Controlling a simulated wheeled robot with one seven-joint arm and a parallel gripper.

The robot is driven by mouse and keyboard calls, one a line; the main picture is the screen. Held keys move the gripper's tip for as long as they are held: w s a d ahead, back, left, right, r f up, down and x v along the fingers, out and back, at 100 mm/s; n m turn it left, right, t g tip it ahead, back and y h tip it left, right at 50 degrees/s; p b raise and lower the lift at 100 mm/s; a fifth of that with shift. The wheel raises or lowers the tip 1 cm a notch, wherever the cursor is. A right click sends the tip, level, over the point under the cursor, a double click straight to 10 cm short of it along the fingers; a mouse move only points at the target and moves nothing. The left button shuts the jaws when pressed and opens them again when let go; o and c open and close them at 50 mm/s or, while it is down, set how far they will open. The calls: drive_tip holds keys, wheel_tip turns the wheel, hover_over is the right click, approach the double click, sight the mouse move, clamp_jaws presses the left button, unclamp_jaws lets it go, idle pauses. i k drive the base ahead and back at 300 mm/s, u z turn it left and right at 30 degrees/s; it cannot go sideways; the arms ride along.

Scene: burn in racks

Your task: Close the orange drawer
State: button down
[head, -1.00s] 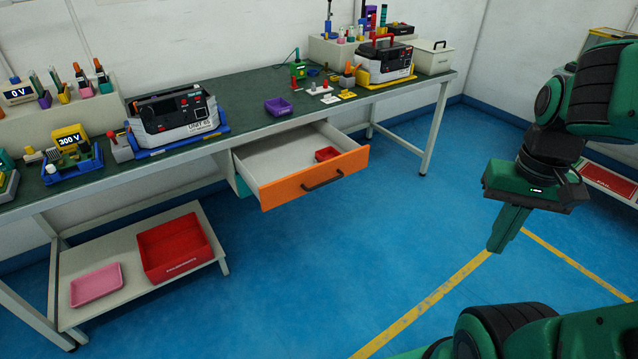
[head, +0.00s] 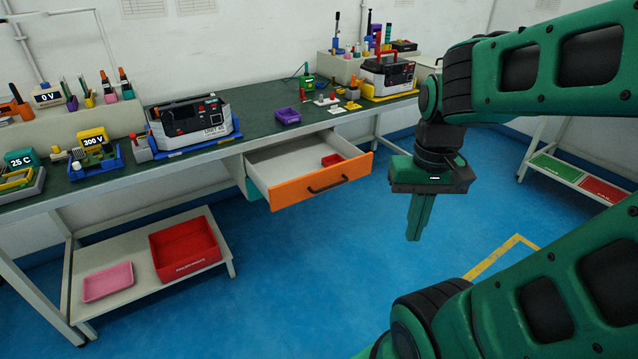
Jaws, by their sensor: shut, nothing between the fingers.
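The orange drawer (head: 322,182) stands pulled out from under the green-topped workbench. Its orange front has a dark bar handle (head: 328,185), and its pale inside shows from above. A small red tray (head: 332,160) lies inside it near the front right. My gripper (head: 415,238) hangs fingers down to the right of the drawer front, apart from it, over the blue floor. Its fingers are together with nothing between them.
The workbench (head: 262,108) carries test units, a purple tray (head: 288,116) and small parts. A low shelf (head: 130,292) holds a red bin (head: 184,250) and a pink tray (head: 108,282). The floor before the drawer is clear. A side rack (head: 540,178) stands at right.

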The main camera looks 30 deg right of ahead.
sight(286, 173)
drive_tip(key=u, duration=0.05)
drive_tip(key=i, duration=1)
drive_tip(key=z, duration=0.05)
